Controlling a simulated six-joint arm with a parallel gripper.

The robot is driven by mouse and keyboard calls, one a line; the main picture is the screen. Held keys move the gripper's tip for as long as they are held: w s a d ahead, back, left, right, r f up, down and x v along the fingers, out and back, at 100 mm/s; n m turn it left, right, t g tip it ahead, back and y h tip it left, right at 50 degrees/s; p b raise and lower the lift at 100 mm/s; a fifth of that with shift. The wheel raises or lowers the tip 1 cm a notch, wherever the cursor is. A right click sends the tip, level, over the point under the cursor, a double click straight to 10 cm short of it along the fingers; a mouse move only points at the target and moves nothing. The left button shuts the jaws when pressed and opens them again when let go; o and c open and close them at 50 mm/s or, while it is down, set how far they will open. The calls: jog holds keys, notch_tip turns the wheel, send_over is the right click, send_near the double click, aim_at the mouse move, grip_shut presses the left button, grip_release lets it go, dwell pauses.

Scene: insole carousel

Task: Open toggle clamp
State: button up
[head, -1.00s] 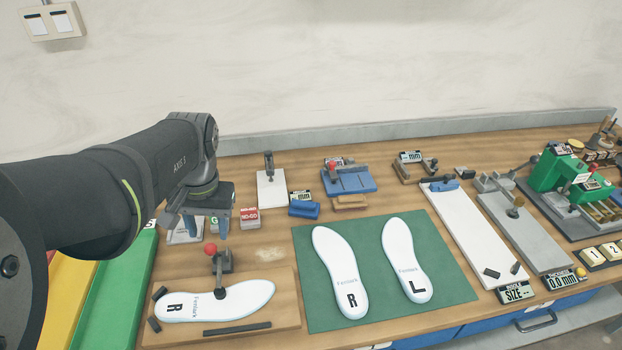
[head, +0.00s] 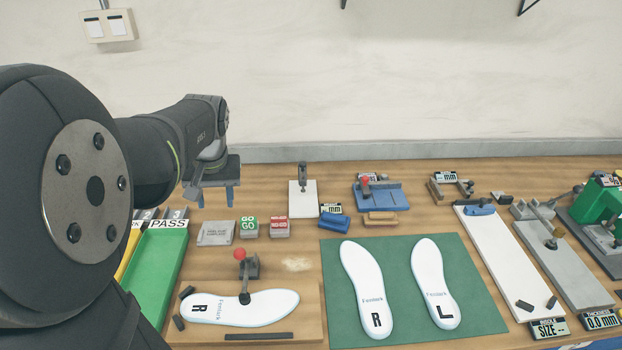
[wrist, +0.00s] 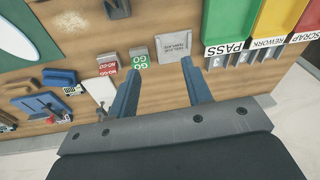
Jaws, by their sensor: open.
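The toggle clamp (head: 247,272) stands on a wooden board (head: 312,310) at the front left in the head view. Its red ball handle is up and its dark tip rests on a white insole marked R (head: 275,302). My gripper (head: 215,197) hangs in the air behind and to the left of the clamp, with its blue fingers apart and empty. In the wrist view my gripper (wrist: 160,82) also shows open, with bare bench between the fingers. The clamp's handle is not clearly seen in the wrist view.
GO (head: 249,227) and NO-GO (head: 275,227) blocks and a grey plate (head: 216,234) sit behind the clamp board. A green PASS bin (head: 157,265) stands to its left. A green mat (head: 455,318) with two white insoles lies to its right.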

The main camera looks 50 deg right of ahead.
jog(key=w+a+f+n+t, duration=0.1)
jog(key=w+a+f+n, duration=0.15)
jog(key=w+f, duration=0.4)
jog(key=w+a+f+n+t, duration=0.1)
jog(key=w+f+n, duration=0.25)
jog(key=w, duration=0.55)
jog(key=s+d+m+h, duration=0.1)
jog(key=s+d+m, duration=0.1)
jog(key=s+d, duration=0.3)
jog(key=s+d+r+m, duration=0.1)
jog(key=s+d+m, duration=0.1)
jog(key=s+d, duration=0.3)
jog(key=s+d+m+h, duration=0.1)
jog(key=s+d+m, duration=0.1)
jog(key=s+d, duration=0.3)
jog(key=shift+s+d+r+g+h, duration=0.1)
jog(key=shift+d+r+g+h, duration=0.05)
jog(key=shift+d, duration=0.85)
jog(key=shift+s+d+r+g+h, duration=0.1)
jog(key=shift+d+g+h, duration=0.05)
jog(key=shift+d, duration=0.85)
jog(key=s+d+m+g, duration=0.1)
jog(key=s+d+m, duration=0.2)
jog(key=s, duration=0.8)
jog(key=s+d+r+m+h, duration=0.1)
jog(key=s+d+m, duration=0.2)
jog(key=s+d, duration=0.5)
jog(key=s, duration=0.3)
jog(key=shift+d+r+g, duration=0.15)
jog(key=shift+g, duration=0.25)
